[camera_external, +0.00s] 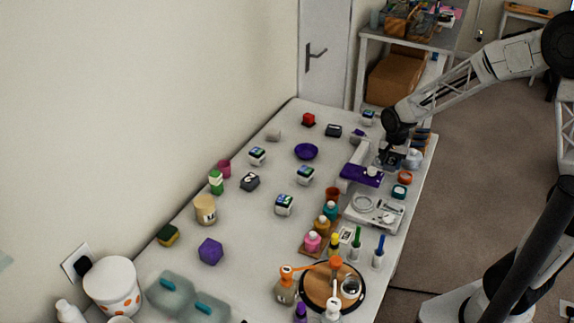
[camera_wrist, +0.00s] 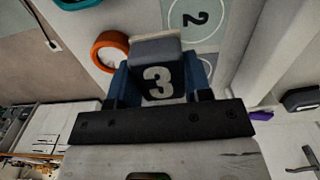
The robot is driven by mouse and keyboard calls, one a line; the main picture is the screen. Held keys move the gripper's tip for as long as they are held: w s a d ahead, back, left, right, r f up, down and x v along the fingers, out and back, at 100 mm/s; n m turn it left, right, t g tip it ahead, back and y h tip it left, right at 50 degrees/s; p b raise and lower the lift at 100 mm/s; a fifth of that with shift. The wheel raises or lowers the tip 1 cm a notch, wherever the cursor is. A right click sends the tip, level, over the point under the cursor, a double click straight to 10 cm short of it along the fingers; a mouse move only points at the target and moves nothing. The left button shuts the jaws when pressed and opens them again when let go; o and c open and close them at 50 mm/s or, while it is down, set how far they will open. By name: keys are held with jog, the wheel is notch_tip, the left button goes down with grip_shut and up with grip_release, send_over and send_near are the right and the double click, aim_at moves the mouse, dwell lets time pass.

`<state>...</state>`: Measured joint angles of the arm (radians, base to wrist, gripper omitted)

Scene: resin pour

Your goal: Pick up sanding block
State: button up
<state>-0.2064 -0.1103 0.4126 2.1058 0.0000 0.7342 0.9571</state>
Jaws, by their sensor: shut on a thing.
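The sanding block (camera_wrist: 162,52), a grey block with a dark face marked with a pale "3", sits between the blue fingers of my gripper (camera_wrist: 160,80) in the wrist view. The fingers press on its two sides. In the external view my gripper (camera_external: 388,158) is low over the far right part of the table, behind the purple-topped stand. The block is hard to make out there, hidden by the gripper. I cannot tell whether it touches the surface.
An orange ring (camera_wrist: 110,50) lies left of the block, and a pale mat with a circle marked "2" (camera_wrist: 198,20) lies beyond it. The purple-topped stand (camera_external: 362,176) is close in front of my gripper. Bottles and a tray (camera_external: 375,210) crowd the table's right side.

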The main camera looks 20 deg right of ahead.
jog(key=s, duration=0.4)
jog(key=s+d, duration=0.1)
jog(key=s, duration=0.2)
jog(key=s+d+r, duration=0.1)
jog(key=s, duration=0.3)
jog(key=shift+s+d, duration=0.2)
jog(key=shift+s, duration=0.15)
jog(key=shift+r, duration=0.1)
notch_tip(320, 180, up, 13)
jog(key=w+a+r, duration=0.1)
jog(key=w+a, duration=0.6)
jog(key=w, duration=0.4)
jog(key=w+a+r, duration=0.1)
jog(key=w+a, duration=0.7)
jog(key=w, duration=0.3)
jog(key=w+a+f, duration=0.2)
jog(key=w+a, duration=0.9)
jog(key=shift+s+d+f, duration=0.1)
jog(key=shift+s+f, duration=0.05)
jog(key=shift+f, duration=2.35)
jog(key=shift+f, duration=2.5)
